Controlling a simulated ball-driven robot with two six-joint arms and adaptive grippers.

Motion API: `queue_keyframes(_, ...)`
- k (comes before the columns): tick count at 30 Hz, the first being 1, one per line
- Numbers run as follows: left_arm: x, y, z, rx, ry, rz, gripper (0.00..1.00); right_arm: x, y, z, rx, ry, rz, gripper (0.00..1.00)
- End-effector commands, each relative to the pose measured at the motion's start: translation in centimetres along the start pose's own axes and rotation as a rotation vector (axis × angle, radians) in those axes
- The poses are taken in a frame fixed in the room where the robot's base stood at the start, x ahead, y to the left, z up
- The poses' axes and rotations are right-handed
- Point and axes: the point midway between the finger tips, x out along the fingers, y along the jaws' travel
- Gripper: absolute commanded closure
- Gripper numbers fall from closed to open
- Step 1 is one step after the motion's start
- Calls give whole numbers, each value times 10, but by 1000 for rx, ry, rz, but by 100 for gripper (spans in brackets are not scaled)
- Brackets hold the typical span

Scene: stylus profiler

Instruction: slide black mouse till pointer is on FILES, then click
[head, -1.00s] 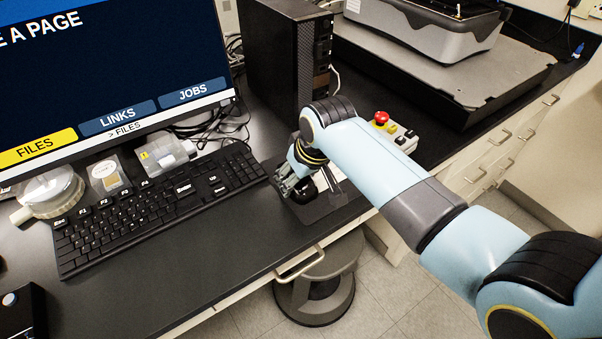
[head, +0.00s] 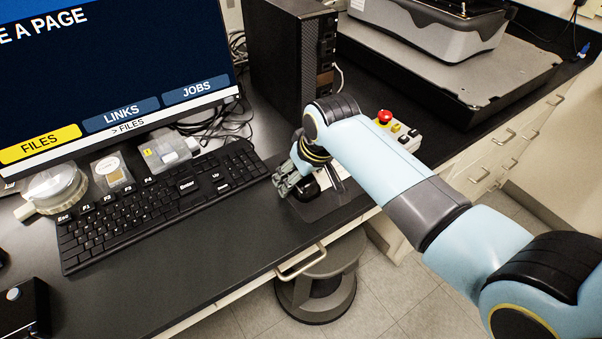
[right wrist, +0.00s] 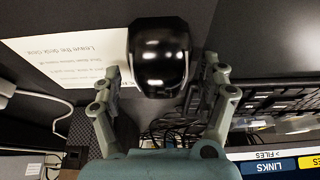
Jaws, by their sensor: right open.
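The black mouse (head: 307,190) lies on a dark mat (head: 325,206) to the right of the keyboard. My right gripper (head: 286,184) is at the mouse's left side in the head view. In the right wrist view the glossy mouse (right wrist: 160,60) shows between and just beyond the two spread fingertips, with gaps at both sides. On the monitor the FILES tile (head: 40,143) is yellow, while LINKS (head: 121,114) and JOBS (head: 196,90) are blue. The bar below reads "> FILES". I cannot make out a pointer. My left gripper is not in view.
The black keyboard (head: 155,205) is close to the gripper's left. A white printed sheet (right wrist: 70,60) lies beside the mouse. A control box with a red button (head: 384,117) stands behind my right forearm. The desk's front edge is near; bare desk lies before the keyboard.

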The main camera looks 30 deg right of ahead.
Motion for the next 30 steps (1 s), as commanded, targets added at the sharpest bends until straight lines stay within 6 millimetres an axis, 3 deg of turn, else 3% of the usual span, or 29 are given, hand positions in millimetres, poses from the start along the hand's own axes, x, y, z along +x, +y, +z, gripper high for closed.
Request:
queue_keyframes(7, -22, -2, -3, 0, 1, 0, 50, -27, 0, -12, 0, 3, 0, 23)
queue_keyframes(18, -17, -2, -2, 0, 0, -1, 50, -59, 0, -25, 0, 3, 0, 23)
queue_keyframes(30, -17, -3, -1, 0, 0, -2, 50, -64, 0, -27, 0, 1, 0, 23)
